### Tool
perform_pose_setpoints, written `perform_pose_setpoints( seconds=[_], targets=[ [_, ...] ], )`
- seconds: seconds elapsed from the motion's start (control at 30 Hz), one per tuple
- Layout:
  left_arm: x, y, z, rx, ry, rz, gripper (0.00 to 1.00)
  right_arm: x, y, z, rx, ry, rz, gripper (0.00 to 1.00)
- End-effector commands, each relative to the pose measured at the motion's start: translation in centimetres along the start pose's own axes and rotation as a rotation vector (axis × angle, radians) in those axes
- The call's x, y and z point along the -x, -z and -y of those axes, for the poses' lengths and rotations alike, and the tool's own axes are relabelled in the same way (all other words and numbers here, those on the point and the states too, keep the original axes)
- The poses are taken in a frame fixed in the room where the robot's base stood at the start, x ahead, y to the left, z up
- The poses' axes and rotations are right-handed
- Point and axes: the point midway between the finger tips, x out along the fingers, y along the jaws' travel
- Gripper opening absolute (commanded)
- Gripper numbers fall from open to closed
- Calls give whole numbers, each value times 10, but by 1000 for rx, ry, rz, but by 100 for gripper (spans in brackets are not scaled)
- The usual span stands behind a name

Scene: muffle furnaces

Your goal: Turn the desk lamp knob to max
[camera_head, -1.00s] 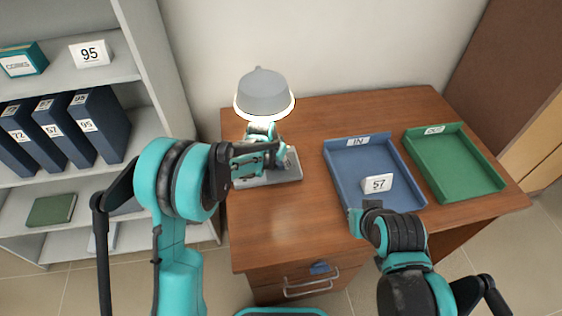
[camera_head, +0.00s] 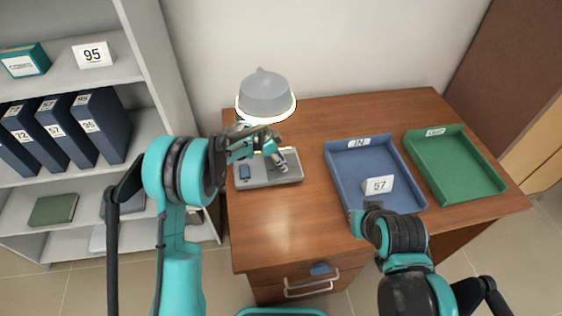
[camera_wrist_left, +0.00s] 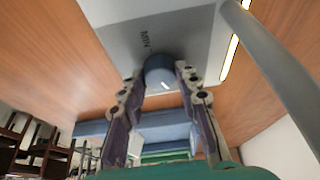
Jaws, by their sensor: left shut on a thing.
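The desk lamp has a grey shade (camera_head: 265,97) with a lit rim and a flat grey base (camera_head: 285,181) on the desk's left part. In the left wrist view, a round blue-grey knob (camera_wrist_left: 160,72) with a white mark stands on the lamp base (camera_wrist_left: 180,38), near the printed word MIN. My left gripper (camera_head: 277,160) is over the base in the head view; in the wrist view its fingers (camera_wrist_left: 160,84) are shut on the knob's sides. In the head view the gripper hides the knob. My right arm is over the desk's front right; its fingertips do not show clearly.
A blue IN tray (camera_head: 350,176) holds a white card marked 57 (camera_head: 378,186). A green tray (camera_head: 455,165) lies to its right. A shelf with blue binders (camera_head: 100,122) stands at left. The desk's front middle (camera_head: 285,230) is clear.

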Motion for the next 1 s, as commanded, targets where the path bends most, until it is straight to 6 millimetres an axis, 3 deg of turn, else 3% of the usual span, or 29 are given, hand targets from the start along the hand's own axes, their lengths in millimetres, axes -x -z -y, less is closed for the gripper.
perform_pose_setpoints(
  seconds=[0.67, 0.7, 0.73, 1.0],
  targets=[
    [0, -1, 0, -53, -22, 2, 3, 0, 0, 0, 0, 0, 0, 0],
    [0, -1, 0, -53, -22, 2, 42, 0, 0, 0, 0, 0, 0, 0],
    [0, -1, 0, -53, -22, 2, 50, 0, 0, 0, 0, 0, 0, 0],
    [0, 0, 0, -52, -22, 1, 53, 0, 0, 0, 0, 0, 0, 0]
  ],
)
